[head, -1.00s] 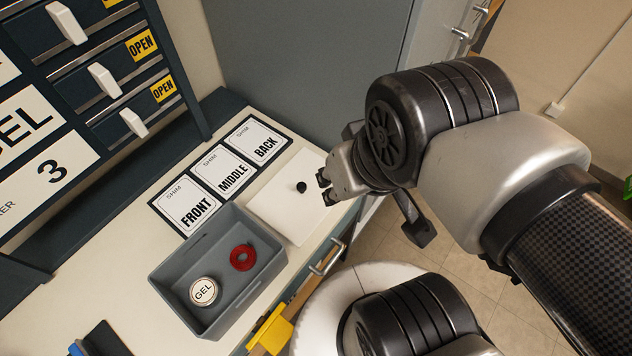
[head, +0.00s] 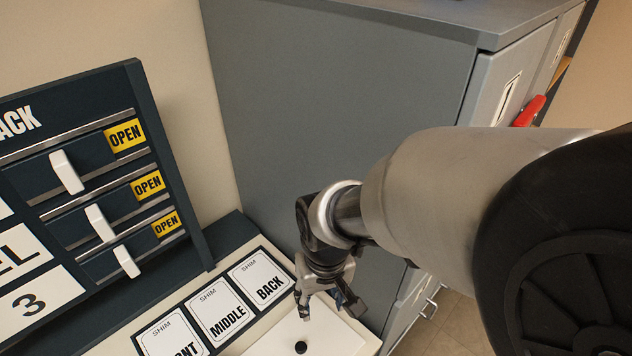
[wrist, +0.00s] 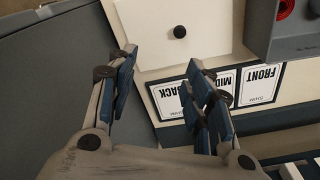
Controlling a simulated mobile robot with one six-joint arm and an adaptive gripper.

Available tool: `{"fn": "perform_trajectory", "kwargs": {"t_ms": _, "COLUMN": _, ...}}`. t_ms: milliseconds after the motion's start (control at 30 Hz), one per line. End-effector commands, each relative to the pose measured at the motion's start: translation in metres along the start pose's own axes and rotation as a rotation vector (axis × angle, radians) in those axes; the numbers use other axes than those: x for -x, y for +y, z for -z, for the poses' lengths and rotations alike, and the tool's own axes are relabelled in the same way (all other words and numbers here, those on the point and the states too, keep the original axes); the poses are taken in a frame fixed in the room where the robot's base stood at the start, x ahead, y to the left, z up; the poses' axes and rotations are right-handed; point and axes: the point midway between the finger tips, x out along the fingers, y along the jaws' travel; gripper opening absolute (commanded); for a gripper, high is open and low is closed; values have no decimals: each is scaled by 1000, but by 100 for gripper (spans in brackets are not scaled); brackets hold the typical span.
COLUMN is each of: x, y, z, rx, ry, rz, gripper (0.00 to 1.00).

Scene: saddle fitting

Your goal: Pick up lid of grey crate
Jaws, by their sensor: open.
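The lid is a flat white panel (head: 318,336) with a small black knob (head: 301,347), lying on the counter at the bottom of the head view. In the wrist view the lid (wrist: 205,45) lies beyond my fingertips, with its knob (wrist: 180,31) near the top centre. My gripper (head: 325,300) is open and empty, just behind the knob in the head view. In the wrist view my gripper (wrist: 163,62) has its fingers spread wide, apart from the knob.
Shim cards marked FRONT (head: 172,340), MIDDLE (head: 220,312) and BACK (head: 262,279) lie beside the lid. A tall grey cabinet (head: 300,120) rises close behind my gripper.

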Motion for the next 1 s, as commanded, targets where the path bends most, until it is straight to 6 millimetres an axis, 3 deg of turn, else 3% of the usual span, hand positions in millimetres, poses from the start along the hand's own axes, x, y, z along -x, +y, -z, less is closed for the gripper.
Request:
{"fn": "perform_trajectory", "kwargs": {"t_ms": 100, "x": -33, "y": -24, "z": 4, "rx": 54, "ry": -51, "rz": -1, "gripper": 47}}
{"fn": "perform_trajectory", "kwargs": {"t_ms": 300, "x": -60, "y": -41, "z": 6, "rx": 89, "ry": -80, "rz": -3, "gripper": 47}}
{"fn": "perform_trajectory", "kwargs": {"t_ms": 800, "x": -161, "y": -41, "z": -3, "rx": 89, "ry": -83, "rz": -4, "gripper": 47}}
{"fn": "perform_trajectory", "kwargs": {"t_ms": 1000, "x": -179, "y": -41, "z": -4, "rx": 89, "ry": -81, "rz": -3, "gripper": 47}}
